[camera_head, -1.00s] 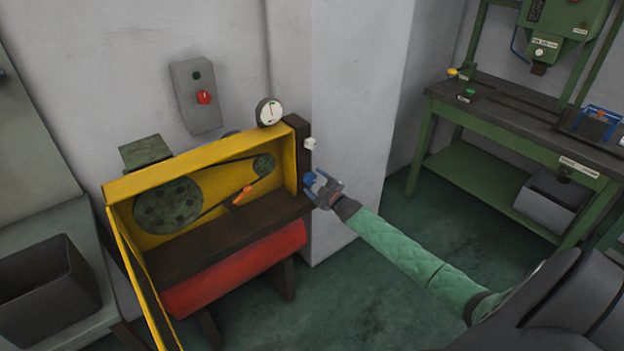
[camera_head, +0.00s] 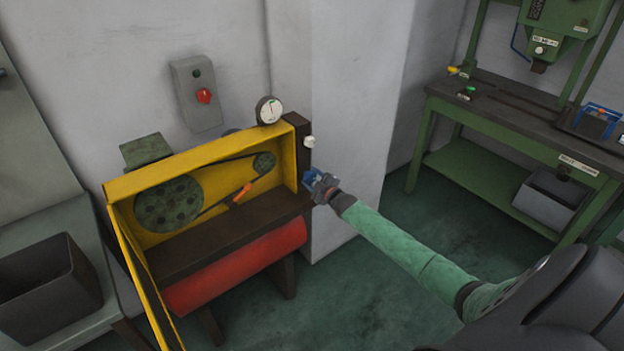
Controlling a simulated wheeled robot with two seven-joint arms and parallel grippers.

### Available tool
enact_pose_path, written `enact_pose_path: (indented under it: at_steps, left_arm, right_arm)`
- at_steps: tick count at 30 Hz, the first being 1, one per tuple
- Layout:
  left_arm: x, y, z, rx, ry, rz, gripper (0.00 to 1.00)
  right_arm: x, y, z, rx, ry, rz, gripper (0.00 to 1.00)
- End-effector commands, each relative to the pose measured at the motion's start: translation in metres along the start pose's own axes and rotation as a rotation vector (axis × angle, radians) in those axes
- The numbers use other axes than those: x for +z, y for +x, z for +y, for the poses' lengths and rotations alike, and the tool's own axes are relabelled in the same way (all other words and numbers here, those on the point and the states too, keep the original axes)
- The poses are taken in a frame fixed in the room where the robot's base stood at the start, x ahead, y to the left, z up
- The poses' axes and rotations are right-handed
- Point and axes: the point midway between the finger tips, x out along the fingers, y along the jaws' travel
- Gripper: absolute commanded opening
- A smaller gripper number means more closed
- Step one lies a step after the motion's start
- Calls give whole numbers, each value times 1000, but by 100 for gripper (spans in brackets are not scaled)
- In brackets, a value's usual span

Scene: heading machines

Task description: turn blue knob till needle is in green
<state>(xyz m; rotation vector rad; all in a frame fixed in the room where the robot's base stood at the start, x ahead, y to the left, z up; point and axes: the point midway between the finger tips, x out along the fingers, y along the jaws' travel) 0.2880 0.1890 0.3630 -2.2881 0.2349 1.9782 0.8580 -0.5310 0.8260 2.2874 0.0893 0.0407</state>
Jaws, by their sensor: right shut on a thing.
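The blue knob (camera_head: 309,176) sits on the dark panel at the right end of the yellow machine, partly hidden by my gripper. My right gripper (camera_head: 316,181) is shut on the blue knob, its arm in a green sleeve coming from the lower right. The round white gauge (camera_head: 269,111) stands on top of the machine's right end. It has a green mark near the top of its dial, and its needle is too small to read surely. My left gripper is not in view.
A white knob (camera_head: 309,141) is just above the blue one. The yellow housing (camera_head: 190,172) is open at the front, with pulleys, a belt and an orange handle (camera_head: 241,193). A red tank (camera_head: 235,268) lies below. A green workbench (camera_head: 490,110) stands at right; floor between is clear.

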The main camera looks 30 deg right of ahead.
Motion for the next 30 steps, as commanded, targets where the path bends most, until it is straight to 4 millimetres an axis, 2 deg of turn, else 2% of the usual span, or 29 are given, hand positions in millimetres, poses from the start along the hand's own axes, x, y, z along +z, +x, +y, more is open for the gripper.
enact_pose_path:
  at_steps: [4, 7, 16, 29, 30]
  left_arm:
    - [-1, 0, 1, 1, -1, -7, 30]
    - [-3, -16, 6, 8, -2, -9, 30]
    - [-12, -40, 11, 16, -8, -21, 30]
    - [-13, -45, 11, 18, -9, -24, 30]
    - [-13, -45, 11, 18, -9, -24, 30]
  right_arm:
    - [1, 0, -2, -1, 65, 0, 26]
    - [1, 0, -3, -1, 155, 0, 26]
    - [1, 0, -4, -1, 418, 0, 26]
    - [0, 0, -4, -1, 472, -1, 26]
    - [0, 0, -4, -1, 472, -1, 53]
